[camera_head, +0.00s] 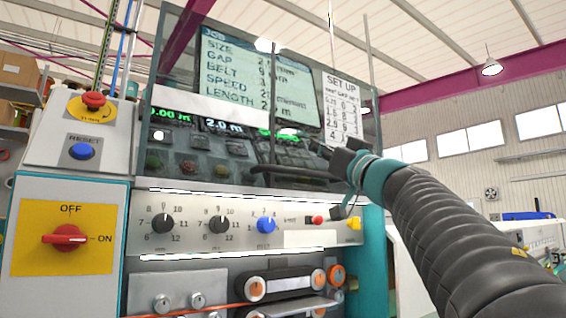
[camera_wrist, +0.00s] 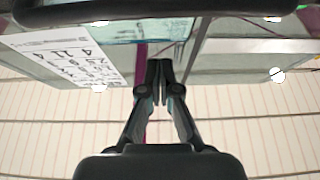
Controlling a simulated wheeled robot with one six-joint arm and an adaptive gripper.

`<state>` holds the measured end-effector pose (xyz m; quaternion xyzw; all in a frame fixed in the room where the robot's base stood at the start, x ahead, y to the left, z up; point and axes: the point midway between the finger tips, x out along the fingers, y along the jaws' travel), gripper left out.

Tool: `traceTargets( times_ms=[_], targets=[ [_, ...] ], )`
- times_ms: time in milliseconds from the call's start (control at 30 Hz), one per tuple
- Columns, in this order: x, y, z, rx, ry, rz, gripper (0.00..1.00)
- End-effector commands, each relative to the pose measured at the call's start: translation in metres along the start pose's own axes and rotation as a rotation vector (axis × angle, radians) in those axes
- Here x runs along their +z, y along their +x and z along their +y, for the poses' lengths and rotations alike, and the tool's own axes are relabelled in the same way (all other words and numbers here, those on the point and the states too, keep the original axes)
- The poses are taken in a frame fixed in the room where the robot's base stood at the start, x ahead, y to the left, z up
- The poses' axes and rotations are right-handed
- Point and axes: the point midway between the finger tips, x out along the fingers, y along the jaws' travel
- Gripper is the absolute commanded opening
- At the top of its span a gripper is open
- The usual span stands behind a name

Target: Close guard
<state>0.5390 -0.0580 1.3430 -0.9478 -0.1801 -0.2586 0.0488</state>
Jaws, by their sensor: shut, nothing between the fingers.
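The guard looks like a tinted see-through panel (camera_head: 170,75) in front of the machine's screen and buttons. A dark bar (camera_head: 290,171), which looks like its handle, runs across its lower right part. How far the guard stands off the machine is hard to tell. My gripper (camera_head: 322,148) comes in from the right, just above the bar's right end. Its fingers overlap the panel in the picture; contact cannot be told. In the wrist view my gripper (camera_wrist: 160,78) is shut and empty, its fingertips pointing toward a dark curved bar (camera_wrist: 160,13) across the top.
Below the panel is a row of knobs (camera_head: 219,222), with rollers and an orange cable (camera_head: 255,289) lower down. A setup sheet (camera_head: 343,108) is at right.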

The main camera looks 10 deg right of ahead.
Motion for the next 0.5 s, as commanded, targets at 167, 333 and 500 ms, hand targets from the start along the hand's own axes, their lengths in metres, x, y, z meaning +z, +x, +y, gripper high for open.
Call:
traceTargets(
  times_ms=[167,333,500],
  targets=[
    [0.017,0.006,0.000,0.000,0.001,0.000,0.00],
    [0.032,0.000,0.000,0.000,0.001,0.000,0.00],
    [0.038,-0.001,0.000,0.000,0.001,0.000,0.00]
  ],
)
